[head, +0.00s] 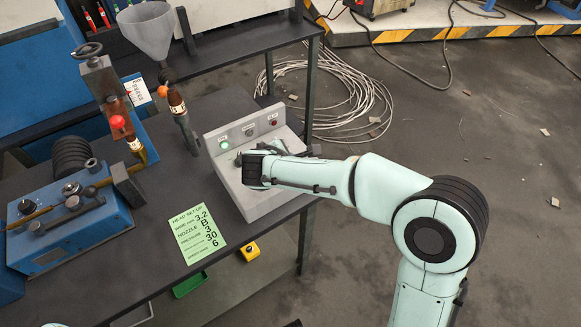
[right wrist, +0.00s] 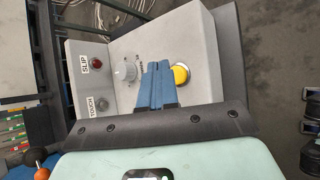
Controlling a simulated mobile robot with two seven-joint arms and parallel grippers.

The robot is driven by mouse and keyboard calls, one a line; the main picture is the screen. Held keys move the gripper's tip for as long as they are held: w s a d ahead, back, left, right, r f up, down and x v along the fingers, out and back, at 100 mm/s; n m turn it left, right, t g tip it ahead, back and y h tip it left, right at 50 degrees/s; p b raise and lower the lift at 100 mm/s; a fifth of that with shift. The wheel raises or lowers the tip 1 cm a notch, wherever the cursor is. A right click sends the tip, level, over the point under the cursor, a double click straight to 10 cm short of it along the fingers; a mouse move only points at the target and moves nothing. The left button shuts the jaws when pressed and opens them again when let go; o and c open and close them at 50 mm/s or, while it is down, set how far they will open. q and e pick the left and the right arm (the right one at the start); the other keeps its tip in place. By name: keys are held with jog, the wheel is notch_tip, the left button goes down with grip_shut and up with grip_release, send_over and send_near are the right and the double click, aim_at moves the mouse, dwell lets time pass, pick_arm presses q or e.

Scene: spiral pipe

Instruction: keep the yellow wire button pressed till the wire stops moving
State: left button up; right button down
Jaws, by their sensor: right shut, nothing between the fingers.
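The yellow button (right wrist: 181,75) is on the sloping face of a grey control box (right wrist: 205,48), beside a pale dial (right wrist: 125,72). My right gripper (right wrist: 158,64) is shut and empty, its blue fingers over the box face right beside the button, overlapping its left edge in the right wrist view. I cannot tell whether they touch or press it. In the head view my right gripper (head: 255,168) covers the button on the control box (head: 268,205). My left gripper is not in view. I cannot make out the wire for certain.
The box has a lit green lamp (head: 224,144) and a red lamp (head: 273,122). A green set-up card (head: 187,231) lies on the dark table. A blue machine (head: 75,235) and upright tools (head: 180,112) stand left. Pale coiled cable (head: 345,95) lies on the floor.

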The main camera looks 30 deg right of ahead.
jog(key=shift+f, duration=0.1)
jog(key=shift+f+b, duration=0.35)
jog(key=shift+f+b, duration=0.3)
jog(key=shift+f, duration=0.1)
dwell(0.5)
dwell(3.5)
jog(key=shift+r+p, duration=0.7)
jog(key=shift+r, duration=0.15)
notch_tip(320, 180, up, 5)
jog(key=p, duration=0.4)
dwell(1.6)
